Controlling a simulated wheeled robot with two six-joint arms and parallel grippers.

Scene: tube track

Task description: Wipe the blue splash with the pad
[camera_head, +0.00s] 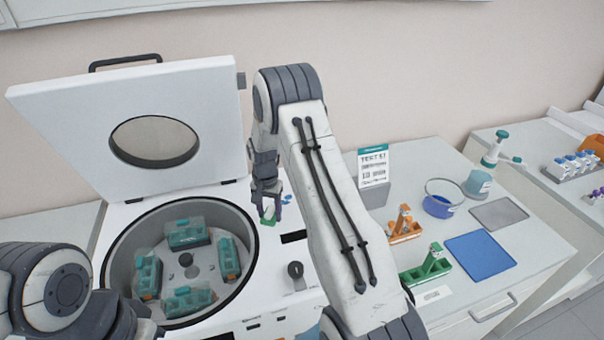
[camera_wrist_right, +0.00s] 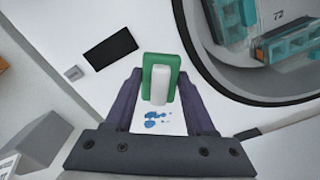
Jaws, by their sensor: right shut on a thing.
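My right gripper (camera_head: 268,207) is shut on a green pad (camera_head: 268,218) with a pale block on its near face, over the white top of the centrifuge. In the right wrist view the pad (camera_wrist_right: 150,72) sits between the tips of the right gripper (camera_wrist_right: 160,92). The blue splash (camera_head: 287,198) is several small spots on the white top, just right of the gripper in the head view. In the wrist view the splash (camera_wrist_right: 158,119) shows between the fingers, apart from the pad in the picture. Whether the pad touches the top is unclear. My left gripper is out of view.
The centrifuge lid (camera_head: 215,120) stands open behind the round bowl (camera_head: 108,270), which holds several teal-topped carriers. A knob (camera_head: 295,270) rises from the front right of the top.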

